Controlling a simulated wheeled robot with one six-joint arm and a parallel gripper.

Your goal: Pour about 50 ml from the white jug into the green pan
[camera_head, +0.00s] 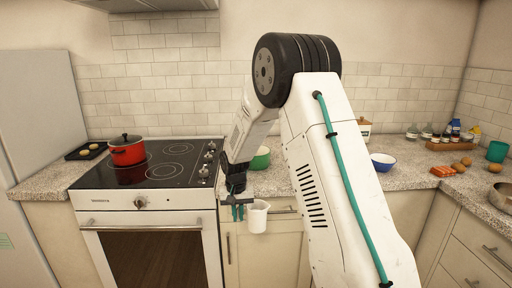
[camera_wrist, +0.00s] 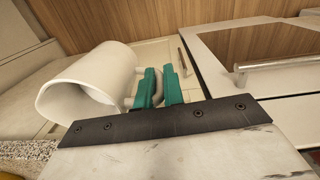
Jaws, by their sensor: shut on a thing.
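The white jug (camera_head: 257,217) is in the air in front of the counter, beside the oven, and looks upright in the head view. My gripper (camera_head: 238,211) is at its left side. In the wrist view my gripper's teal fingers (camera_wrist: 157,87) are shut on the handle of the jug (camera_wrist: 88,82). The jug's mouth faces the lower left there, and its contents do not show. The green pan (camera_head: 261,158) stands on the counter right of the stove, behind my arm, which hides part of it.
A red pot (camera_head: 127,151) stands on the black cooktop (camera_head: 150,170). The counter edge lies behind the jug.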

